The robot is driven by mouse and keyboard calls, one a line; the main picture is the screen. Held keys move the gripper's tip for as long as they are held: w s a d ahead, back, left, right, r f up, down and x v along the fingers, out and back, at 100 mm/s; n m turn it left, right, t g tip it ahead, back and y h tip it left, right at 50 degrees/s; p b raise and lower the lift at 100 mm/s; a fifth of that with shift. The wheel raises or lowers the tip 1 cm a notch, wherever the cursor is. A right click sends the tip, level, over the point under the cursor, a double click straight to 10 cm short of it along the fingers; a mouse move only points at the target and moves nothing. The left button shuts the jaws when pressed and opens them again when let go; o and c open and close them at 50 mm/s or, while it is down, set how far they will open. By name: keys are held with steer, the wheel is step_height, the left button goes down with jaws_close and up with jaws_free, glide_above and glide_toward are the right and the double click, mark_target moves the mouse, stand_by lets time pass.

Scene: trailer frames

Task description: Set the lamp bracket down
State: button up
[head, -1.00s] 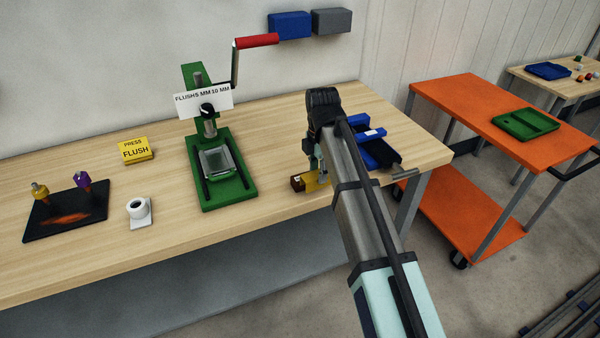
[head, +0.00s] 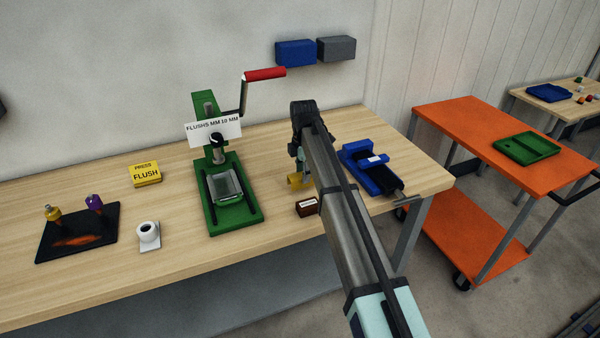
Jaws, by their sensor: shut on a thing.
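A small yellow piece, which I take as the lamp bracket (head: 294,182), is at the lower end of my gripper (head: 300,172). My gripper is shut on it, pointing down at the table between the green press and the blue vise. My arm hides part of the fingers and of the bracket. I cannot tell whether the bracket touches the wooden table (head: 190,262) or hangs just above it.
A dark brown labelled block (head: 307,206) lies just in front of the bracket. The green press (head: 253,216) stands to its left, the blue vise (head: 362,178) to its right. A yellow sign (head: 145,174), white roll (head: 149,232) and black tray (head: 105,245) are farther left.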

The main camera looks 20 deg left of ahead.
mark_target(300, 174)
steer(key=shift+w+a+r, duration=0.1)
steer(key=shift+w+a, duration=0.3)
steer(key=shift+w, duration=0.05)
steer(key=shift+w+a+p, duration=0.45)
steer(key=shift+w+a, duration=0.05)
step_height(300, 174, down, 3)
steer(key=shift+f+p, duration=0.1)
steer(key=shift+p, duration=0.75)
steer(key=shift+f, duration=0.25)
steer(key=shift+f, duration=0.15)
steer(key=o, duration=1.2)
steer(key=shift+r+b, duration=1.3)
steer(key=shift+r, duration=2.6)
